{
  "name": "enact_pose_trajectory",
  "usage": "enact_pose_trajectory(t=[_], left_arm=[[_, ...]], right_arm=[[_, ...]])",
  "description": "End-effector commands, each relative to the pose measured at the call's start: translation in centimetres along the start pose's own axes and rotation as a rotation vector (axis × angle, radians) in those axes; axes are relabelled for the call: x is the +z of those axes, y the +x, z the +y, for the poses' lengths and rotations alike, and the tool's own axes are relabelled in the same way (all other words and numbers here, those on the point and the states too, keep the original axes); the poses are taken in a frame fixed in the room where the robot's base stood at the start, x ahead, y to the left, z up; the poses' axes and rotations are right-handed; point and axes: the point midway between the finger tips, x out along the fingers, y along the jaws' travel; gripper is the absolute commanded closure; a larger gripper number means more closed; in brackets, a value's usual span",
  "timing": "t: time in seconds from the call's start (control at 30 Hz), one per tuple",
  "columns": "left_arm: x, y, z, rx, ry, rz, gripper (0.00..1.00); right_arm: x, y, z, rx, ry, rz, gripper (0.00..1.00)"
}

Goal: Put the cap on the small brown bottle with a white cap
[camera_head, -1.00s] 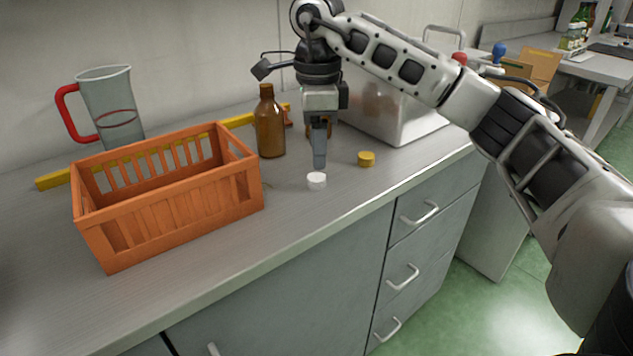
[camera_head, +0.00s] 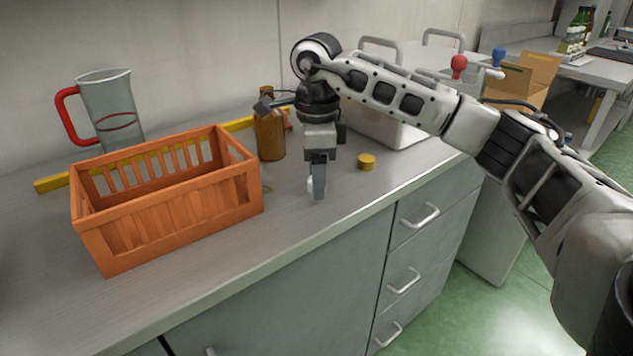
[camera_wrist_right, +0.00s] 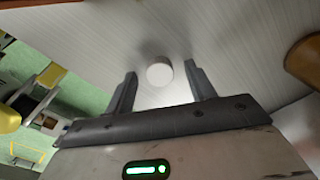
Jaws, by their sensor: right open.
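The white cap (camera_wrist_right: 160,74) lies on the counter; in the head view (camera_head: 310,185) it is mostly hidden behind my fingers. My right gripper (camera_head: 318,194) points down over it, open. In the wrist view the cap is between the two fingers, near their tips, with a gap on each side. My left gripper is not in view.
A yellow cap (camera_head: 367,162) lies right of the gripper. An orange crate (camera_head: 190,205) stands left, with a jug (camera_head: 108,108) and a yellow bar (camera_head: 52,183) behind it. A metal container (camera_head: 392,127) stands behind right. The counter's front edge is close.

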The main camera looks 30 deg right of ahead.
Motion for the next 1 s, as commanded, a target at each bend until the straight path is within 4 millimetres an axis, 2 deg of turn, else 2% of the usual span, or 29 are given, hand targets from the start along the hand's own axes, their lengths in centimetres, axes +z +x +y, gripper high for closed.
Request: enact_pose_trajectory(t=[0.07,0.2,0.23,0.67,0.83,0.93,1.0], left_arm=[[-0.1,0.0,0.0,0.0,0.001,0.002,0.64],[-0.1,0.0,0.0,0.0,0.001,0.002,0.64],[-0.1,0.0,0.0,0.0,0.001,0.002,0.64],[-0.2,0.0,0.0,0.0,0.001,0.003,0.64],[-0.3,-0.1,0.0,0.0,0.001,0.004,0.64],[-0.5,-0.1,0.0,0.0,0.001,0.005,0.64],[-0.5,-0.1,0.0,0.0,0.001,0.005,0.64]], right_arm=[[0.0,0.0,0.0,0.0,0.0,0.0,0.48],[0.0,0.0,0.0,0.0,0.0,0.0,0.87],[0.0,0.0,0.0,0.0,0.0,0.0,0.92],[0.0,-0.3,0.0,-0.001,0.0,-0.001,0.92],[0.1,-1.9,-0.1,-0.002,0.0,-0.003,0.92],[0.0,-3.6,0.0,-0.002,0.0,-0.003,0.92],[-0.5,-4.8,1.1,-0.004,-0.002,-0.003,0.92]])
